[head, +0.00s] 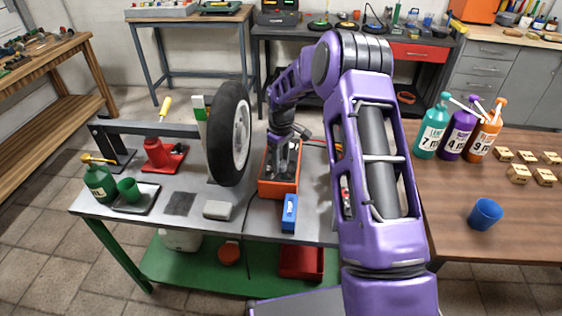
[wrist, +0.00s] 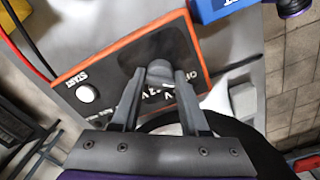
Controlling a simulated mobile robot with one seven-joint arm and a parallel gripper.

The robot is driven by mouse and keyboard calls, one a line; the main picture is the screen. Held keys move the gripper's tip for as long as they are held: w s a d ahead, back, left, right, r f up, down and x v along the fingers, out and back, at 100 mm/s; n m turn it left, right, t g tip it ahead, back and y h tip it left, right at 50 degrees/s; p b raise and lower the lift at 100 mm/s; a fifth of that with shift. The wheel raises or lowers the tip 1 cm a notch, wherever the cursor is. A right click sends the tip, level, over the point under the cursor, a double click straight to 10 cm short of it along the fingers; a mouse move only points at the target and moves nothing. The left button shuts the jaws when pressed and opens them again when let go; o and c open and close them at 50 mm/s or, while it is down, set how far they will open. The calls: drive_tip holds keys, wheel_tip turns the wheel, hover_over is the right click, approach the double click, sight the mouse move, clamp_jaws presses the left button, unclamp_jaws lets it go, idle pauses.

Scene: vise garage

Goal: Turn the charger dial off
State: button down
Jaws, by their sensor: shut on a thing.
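The charger (head: 269,188) is an orange box with a dark face, standing on the grey workbench. In the wrist view its panel (wrist: 108,72) fills the middle, with a white START button (wrist: 86,94) at the left. The grey dial (wrist: 159,70) sits on a black patch of the panel, with lettering partly covered by my fingers. My gripper (wrist: 160,82) has a finger on each side of the dial and is shut on it. In the head view my gripper (head: 284,158) points down at the charger's top. The dial's exact setting is not readable.
A wheel (head: 228,134) stands upright left of the charger. A blue block (head: 289,213) lies in front of it. Red and black cables (wrist: 28,42) run beside the charger. A red jack (head: 164,154) and green bottle (head: 99,183) stand further left.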

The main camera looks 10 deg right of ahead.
sight(281, 162)
drive_tip(key=shift+n, duration=0.8)
drive_tip(key=shift+c, duration=2.2)
unclamp_jaws()
wheel_tip(281, 162, up, 18)
drive_tip(key=p, duration=0.1)
drive_tip(key=shift+f, duration=0.25)
drive_tip(key=shift+r, duration=0.1)
